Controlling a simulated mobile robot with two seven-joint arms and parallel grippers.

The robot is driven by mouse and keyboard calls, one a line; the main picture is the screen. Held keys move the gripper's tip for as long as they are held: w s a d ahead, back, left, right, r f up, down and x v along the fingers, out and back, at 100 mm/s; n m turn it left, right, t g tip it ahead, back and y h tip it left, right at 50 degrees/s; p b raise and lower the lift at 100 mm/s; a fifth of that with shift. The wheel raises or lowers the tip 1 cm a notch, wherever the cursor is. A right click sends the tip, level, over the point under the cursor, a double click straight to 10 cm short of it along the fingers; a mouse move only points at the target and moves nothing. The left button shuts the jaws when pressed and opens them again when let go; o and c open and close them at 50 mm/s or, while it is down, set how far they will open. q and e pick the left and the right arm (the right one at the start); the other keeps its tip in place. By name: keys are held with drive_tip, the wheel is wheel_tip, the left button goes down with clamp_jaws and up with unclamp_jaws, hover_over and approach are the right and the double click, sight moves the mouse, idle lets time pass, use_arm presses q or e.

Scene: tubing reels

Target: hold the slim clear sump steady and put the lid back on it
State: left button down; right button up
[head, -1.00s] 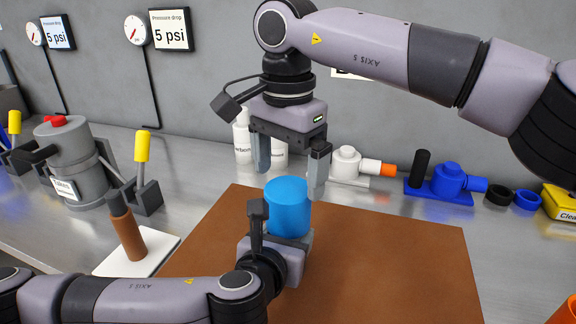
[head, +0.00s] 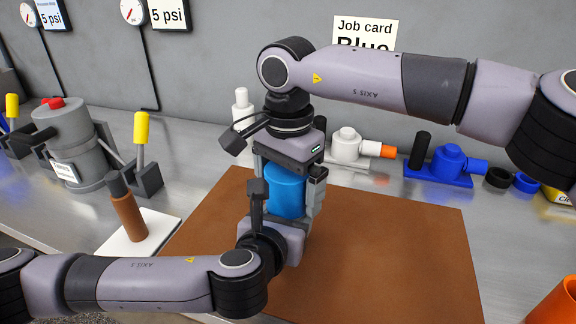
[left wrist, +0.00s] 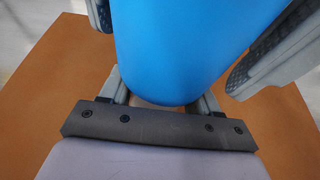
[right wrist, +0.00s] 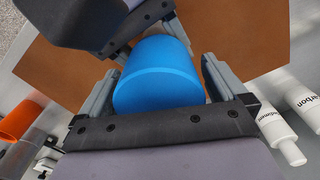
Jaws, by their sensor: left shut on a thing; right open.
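A blue rounded cylinder (head: 285,188) stands upright over the brown mat (head: 375,255); it looks opaque, not clear.
A white housing with an orange end (head: 350,146), a blue housing (head: 447,165), a black ring (head: 499,178) and a blue ring (head: 526,183) stand behind. A brown post (head: 127,212) on a white base is left, an orange container (head: 556,303) front right. The mat's right side is clear.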

drive_tip(key=shift+f, duration=0.35)
drive_tip(key=c, duration=1.1)
drive_tip(key=shift+m, duration=0.7)
drive_tip(key=o, duration=1.1)
wheel_tip(320, 180, up, 12)
drive_tip(key=shift+r, duration=0.1)
use_arm(q)
drive_tip(key=shift+c, duration=0.8)
unclamp_jaws()
drive_tip(key=shift+s, duration=0.1)
